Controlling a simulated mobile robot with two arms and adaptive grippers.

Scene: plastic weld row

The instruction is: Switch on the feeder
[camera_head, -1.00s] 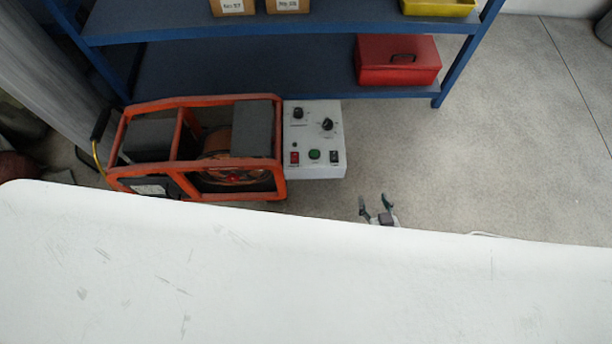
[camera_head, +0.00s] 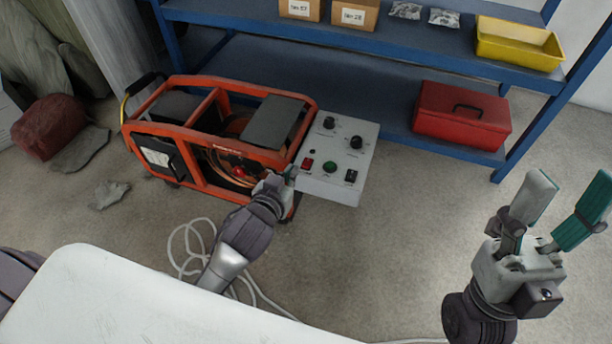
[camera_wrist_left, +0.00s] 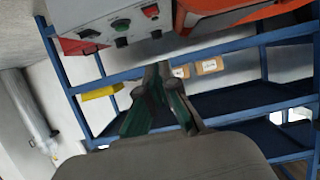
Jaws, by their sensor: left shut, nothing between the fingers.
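The feeder is an orange-framed unit (camera_head: 205,148) on the floor with a grey-white control box (camera_head: 330,190) on its right side. The box has a red switch (camera_head: 308,164), a green button (camera_head: 330,166), a black switch (camera_head: 351,176) and two black knobs. My left gripper (camera_head: 286,176) is shut and empty, close to the box's near left edge, just below and left of the red switch. I cannot tell whether it touches. In the left wrist view the closed fingertips (camera_wrist_left: 164,68) point toward the box (camera_wrist_left: 130,14), which shows at the top. My right gripper (camera_head: 571,200) is open and empty.
A blue shelf (camera_head: 390,110) stands behind, with a red toolbox (camera_head: 462,116), a yellow bin (camera_head: 520,44) and cardboard boxes (camera_head: 354,14). A white cable (camera_head: 190,250) lies coiled on the floor. Floor right of the control box (camera_head: 420,210) is clear.

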